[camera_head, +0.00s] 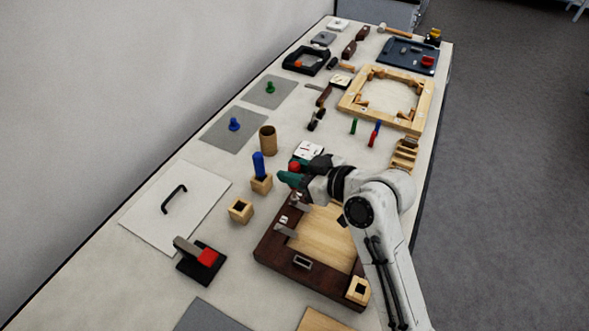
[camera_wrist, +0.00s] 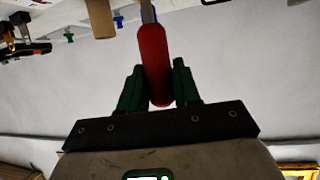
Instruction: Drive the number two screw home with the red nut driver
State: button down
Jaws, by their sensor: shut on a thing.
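My gripper (camera_head: 290,178) is shut on the red nut driver (camera_head: 294,167), above the far left corner of the dark brown frame (camera_head: 312,280). In the wrist view, the green fingers of my gripper (camera_wrist: 157,88) close on both sides of the red nut driver's handle (camera_wrist: 153,55). Its grey shaft runs to the top edge of that view, and its tip is out of sight. The frame holds a light wood panel (camera_head: 322,235). Small metal plates (camera_head: 285,230) sit along its left side. I cannot make out the number two screw or any number mark.
A blue-handled driver (camera_head: 258,163) stands in a wooden block (camera_head: 261,184) left of my gripper. An empty wooden block (camera_head: 240,210), a brown cup (camera_head: 268,140) and a black and red device (camera_head: 203,260) stand nearby. A white panel with a black handle (camera_head: 160,220) lies at left.

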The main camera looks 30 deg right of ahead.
jog(key=shift+r+p, duration=2)
jog(key=shift+r, duration=0.6)
